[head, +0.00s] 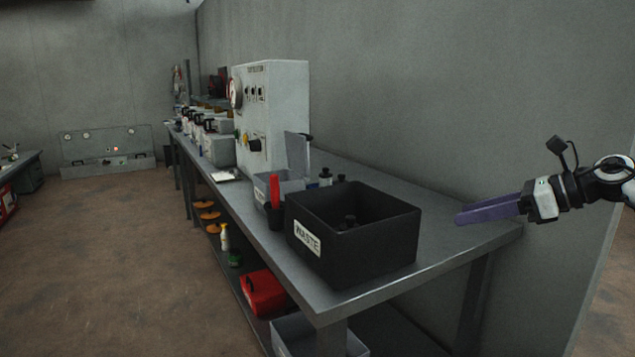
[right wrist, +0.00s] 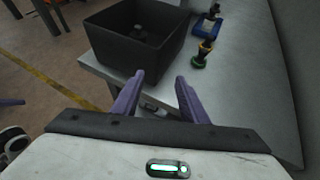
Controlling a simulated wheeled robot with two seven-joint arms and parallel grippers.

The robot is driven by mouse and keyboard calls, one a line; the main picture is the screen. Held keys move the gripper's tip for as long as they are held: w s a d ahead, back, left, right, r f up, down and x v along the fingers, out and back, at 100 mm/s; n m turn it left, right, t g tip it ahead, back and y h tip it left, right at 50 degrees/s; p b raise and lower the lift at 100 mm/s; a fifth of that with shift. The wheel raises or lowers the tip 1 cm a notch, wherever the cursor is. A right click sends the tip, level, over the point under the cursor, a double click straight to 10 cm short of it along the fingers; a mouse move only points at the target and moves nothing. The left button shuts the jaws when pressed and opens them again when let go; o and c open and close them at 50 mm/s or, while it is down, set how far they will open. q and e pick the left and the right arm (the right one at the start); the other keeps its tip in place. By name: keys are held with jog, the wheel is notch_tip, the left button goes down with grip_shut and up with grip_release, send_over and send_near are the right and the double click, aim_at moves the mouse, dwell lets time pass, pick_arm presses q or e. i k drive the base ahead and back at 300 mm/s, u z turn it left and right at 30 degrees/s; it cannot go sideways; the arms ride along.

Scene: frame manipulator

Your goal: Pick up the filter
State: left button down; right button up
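I cannot make out a thing that is clearly the filter. A dark knobbed object (head: 349,221) is inside the black box labelled WASTE (head: 345,268); it also shows in the right wrist view (right wrist: 138,34). My right gripper (head: 460,217) has purple fingers and hangs at the right, by the near end of the bench. In the right wrist view its fingers (right wrist: 160,78) are apart with nothing between them, with the bench edge and box beyond.
The long grey bench (head: 445,240) runs away along the wall. A grey bin (head: 270,187), a red-handled item in a black cup (head: 275,216) and small dark bottles (head: 325,177) stand behind the box. A white instrument (head: 280,110) stands farther back. A red case (head: 264,293) is on the lower shelf.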

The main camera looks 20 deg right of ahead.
aim_at(324, 177)
jog(key=i, duration=1.65)
